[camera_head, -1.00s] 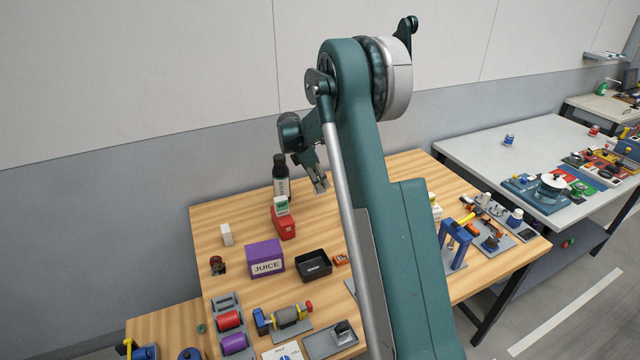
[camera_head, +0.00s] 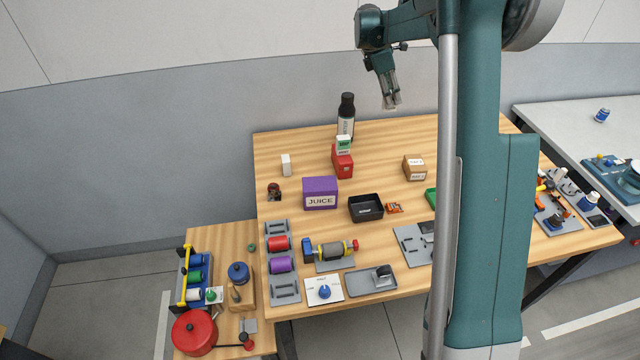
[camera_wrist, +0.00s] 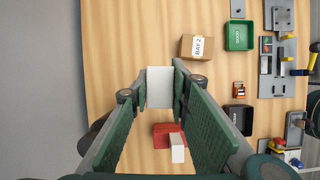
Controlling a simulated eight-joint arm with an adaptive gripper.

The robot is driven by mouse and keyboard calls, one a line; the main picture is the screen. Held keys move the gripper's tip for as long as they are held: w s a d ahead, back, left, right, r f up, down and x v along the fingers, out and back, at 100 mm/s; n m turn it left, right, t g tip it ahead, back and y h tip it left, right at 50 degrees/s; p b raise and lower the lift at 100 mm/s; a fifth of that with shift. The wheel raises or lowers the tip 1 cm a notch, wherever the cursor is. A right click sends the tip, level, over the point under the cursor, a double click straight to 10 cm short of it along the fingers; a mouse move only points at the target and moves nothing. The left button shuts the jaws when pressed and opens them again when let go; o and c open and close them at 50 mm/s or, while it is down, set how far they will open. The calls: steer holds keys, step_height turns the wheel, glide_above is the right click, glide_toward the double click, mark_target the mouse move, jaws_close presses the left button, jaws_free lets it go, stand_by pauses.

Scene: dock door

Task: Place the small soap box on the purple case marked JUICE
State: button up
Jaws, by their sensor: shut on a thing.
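My gripper (camera_head: 391,104) is above the back of the wooden table, right of the black bottle (camera_head: 346,118). In the wrist view it is shut on a plain white box (camera_wrist: 160,87), which I take for the small soap box; no label shows on its visible face. In the head view the held box is too small to make out. The purple case marked JUICE (camera_head: 320,194) stands on the table, to the left of and below my gripper in the head view. Its top looks bare. It does not show in the wrist view.
A red case (camera_head: 343,163) with a green-and-white box (camera_head: 343,142) on top stands near the bottle. A white box (camera_head: 286,165) stands behind the purple case. A black tray (camera_head: 366,208) is right of it. A cardboard box marked BAY 2 (camera_wrist: 196,47) stands farther right.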

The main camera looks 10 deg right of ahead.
steer(key=shift+a+r, duration=0.1)
steer(key=shift+r, duration=0.85)
steer(key=s+a+n+p, duration=0.2)
steer(key=s+a+p, duration=0.35)
steer(key=a, duration=0.95)
steer(key=n+t+p, duration=0.2)
steer(key=n, duration=0.1)
glide_above(320, 183)
step_height(320, 183, down, 5)
steer(key=shift+s+f, duration=0.1)
steer(key=shift+f, duration=0.15)
steer(key=shift+f, duration=2.8)
steer(key=shift+f, duration=2.05)
